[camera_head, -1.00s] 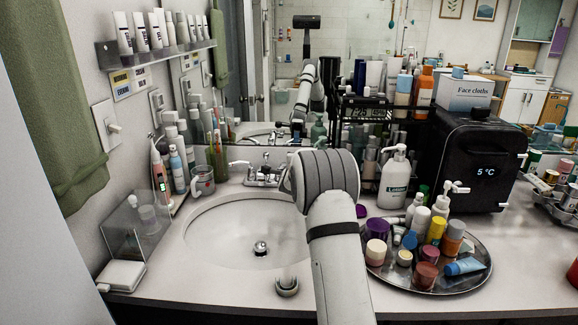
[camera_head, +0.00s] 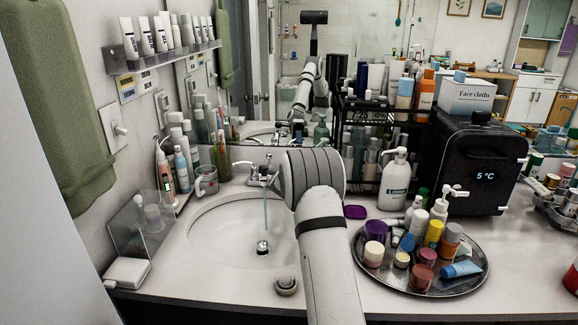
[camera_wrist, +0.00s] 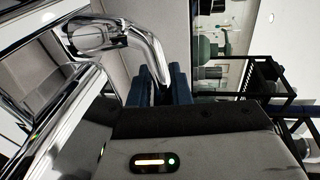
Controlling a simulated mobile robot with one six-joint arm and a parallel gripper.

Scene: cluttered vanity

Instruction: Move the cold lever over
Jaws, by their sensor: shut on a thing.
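The chrome faucet (camera_head: 262,173) stands behind the white sink basin (camera_head: 225,235), and a thin stream of water (camera_head: 265,208) falls from its spout to the drain. The left lever (camera_head: 243,164) points left in the head view. The right side of the faucet is hidden behind my arm. In the wrist view, my gripper (camera_wrist: 160,82) has dark blue fingers shut on the end of a curved chrome lever (camera_wrist: 138,38), which looks like the cold lever. Its tip is partly hidden between the fingers. My gripper is hidden behind my wrist in the head view.
A round metal tray (camera_head: 470,280) of bottles and jars stands right of my arm, with a lotion bottle (camera_head: 396,178) behind it. A clear cup (camera_head: 206,182) and toothbrushes stand left of the faucet. A mirror rises behind.

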